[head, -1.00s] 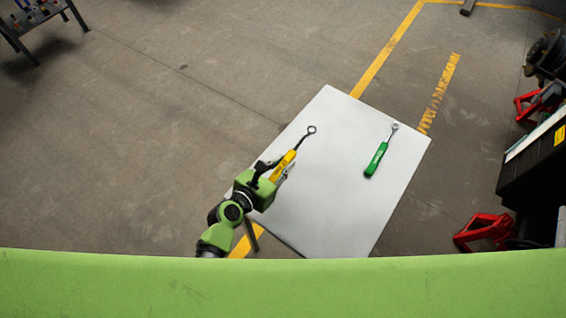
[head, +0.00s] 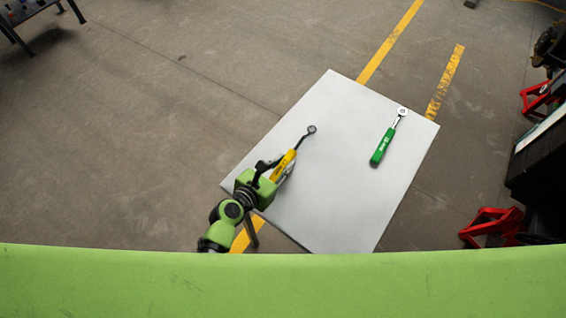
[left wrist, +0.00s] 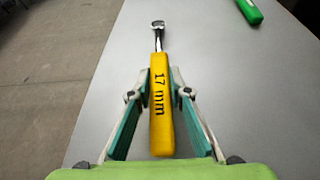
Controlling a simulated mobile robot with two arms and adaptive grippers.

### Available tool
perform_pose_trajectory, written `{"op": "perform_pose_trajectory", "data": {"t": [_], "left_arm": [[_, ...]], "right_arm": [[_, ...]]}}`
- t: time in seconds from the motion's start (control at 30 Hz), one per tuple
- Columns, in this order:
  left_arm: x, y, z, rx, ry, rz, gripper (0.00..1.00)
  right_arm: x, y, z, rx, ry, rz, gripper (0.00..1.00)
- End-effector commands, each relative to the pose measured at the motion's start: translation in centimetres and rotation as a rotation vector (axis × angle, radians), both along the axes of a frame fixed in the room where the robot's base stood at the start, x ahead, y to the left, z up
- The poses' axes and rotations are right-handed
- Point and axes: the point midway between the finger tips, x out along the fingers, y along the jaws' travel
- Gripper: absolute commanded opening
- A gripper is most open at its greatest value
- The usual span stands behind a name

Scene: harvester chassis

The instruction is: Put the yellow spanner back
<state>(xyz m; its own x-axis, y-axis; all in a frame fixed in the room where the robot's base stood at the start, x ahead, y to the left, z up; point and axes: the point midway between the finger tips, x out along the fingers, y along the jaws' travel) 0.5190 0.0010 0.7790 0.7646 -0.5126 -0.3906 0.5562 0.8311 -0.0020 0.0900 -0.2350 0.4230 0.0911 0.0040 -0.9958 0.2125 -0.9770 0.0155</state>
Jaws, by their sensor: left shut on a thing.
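The yellow spanner (head: 284,165) has a yellow handle and a dark ring head. In the left wrist view its handle (left wrist: 161,110) reads "17 mm". My left gripper (head: 276,168) is shut on this handle, with a finger on each side in the left wrist view (left wrist: 160,95). The ring end points away from the gripper, over the grey-white table top (head: 335,200). I cannot tell exactly how high the spanner is above the table. My right gripper is not in view.
A green-handled spanner (head: 383,146) lies on the right part of the table; its handle end shows in the left wrist view (left wrist: 250,10). Red stands (head: 490,225) and dark machinery are at the right. A dark rack (head: 35,15) is at the top left. Floor left of the table is clear.

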Motion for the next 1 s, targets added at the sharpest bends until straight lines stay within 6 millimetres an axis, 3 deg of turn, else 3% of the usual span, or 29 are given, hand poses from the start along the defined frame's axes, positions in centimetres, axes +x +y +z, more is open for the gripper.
{"op": "perform_pose_trajectory", "data": {"t": [0.2,0.23,0.3,0.77,1.0], "left_arm": [[0.1,0.0,0.1,-0.001,-0.002,0.001,0.0],[0.1,0.0,0.1,-0.001,-0.002,0.001,0.21],[0.1,0.0,0.1,-0.001,-0.002,0.001,0.38],[-0.5,0.3,0.2,0.001,0.001,0.0,0.38],[-3.4,2.3,1.6,0.002,0.0,0.001,0.38]], "right_arm": [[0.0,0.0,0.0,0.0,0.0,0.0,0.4],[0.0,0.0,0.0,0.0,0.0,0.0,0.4],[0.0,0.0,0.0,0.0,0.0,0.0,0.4],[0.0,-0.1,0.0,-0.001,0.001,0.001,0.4],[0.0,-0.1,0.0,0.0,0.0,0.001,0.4]]}}
